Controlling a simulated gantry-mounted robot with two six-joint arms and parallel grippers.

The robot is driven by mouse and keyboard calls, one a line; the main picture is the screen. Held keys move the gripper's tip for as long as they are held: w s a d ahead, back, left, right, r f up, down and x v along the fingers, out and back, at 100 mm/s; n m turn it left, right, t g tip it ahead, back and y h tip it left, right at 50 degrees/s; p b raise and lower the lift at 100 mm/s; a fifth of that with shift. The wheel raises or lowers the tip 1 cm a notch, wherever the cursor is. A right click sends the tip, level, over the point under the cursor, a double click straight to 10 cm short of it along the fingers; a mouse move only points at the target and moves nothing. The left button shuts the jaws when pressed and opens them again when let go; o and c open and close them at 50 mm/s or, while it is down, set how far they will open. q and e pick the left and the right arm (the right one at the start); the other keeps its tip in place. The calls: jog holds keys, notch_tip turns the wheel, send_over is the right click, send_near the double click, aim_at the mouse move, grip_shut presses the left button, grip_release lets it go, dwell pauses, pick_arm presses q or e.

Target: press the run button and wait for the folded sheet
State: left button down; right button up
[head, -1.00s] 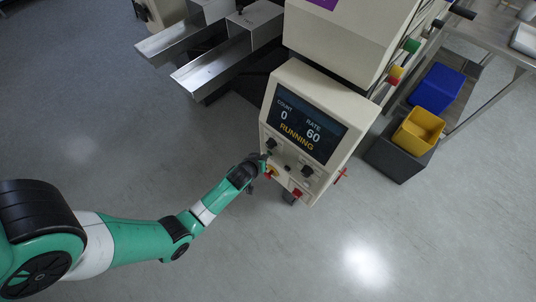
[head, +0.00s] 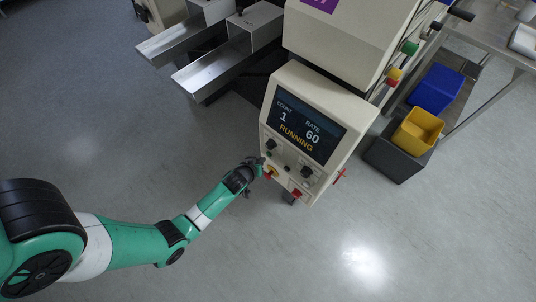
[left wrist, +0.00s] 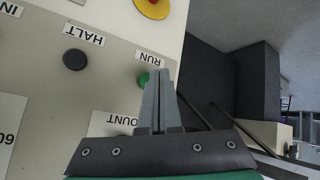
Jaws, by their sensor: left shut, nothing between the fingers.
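The control panel (head: 287,168) of the wrapping machine faces me in the head view. Its screen (head: 305,124) reads COUNT 1, RATE 60, RUNNING. The green run button (left wrist: 144,80) shows in the left wrist view under the label RUN, with a black button (left wrist: 75,60) labelled HALT to its left. My left gripper (head: 258,164) is at the lower left edge of the panel. In the left wrist view its fingers (left wrist: 157,88) are together and empty, with the tips just right of the green button. Whether they touch it I cannot tell. No folded sheet is visible. My right gripper is not in view.
A red and yellow stop button (left wrist: 153,5) is near the run button. Metal chutes (head: 212,66) stand at the upper left. A yellow bin (head: 418,131) and a blue bin (head: 436,88) are at the right. The floor left of the panel is clear.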

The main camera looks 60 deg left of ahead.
pick_arm(q)
jog(key=s, duration=0.1)
jog(key=s+d+p, duration=0.1)
jog(key=s, duration=0.2)
jog(key=shift+s+d+p, duration=0.35)
jog(key=shift+p, duration=0.05)
dwell(0.6)
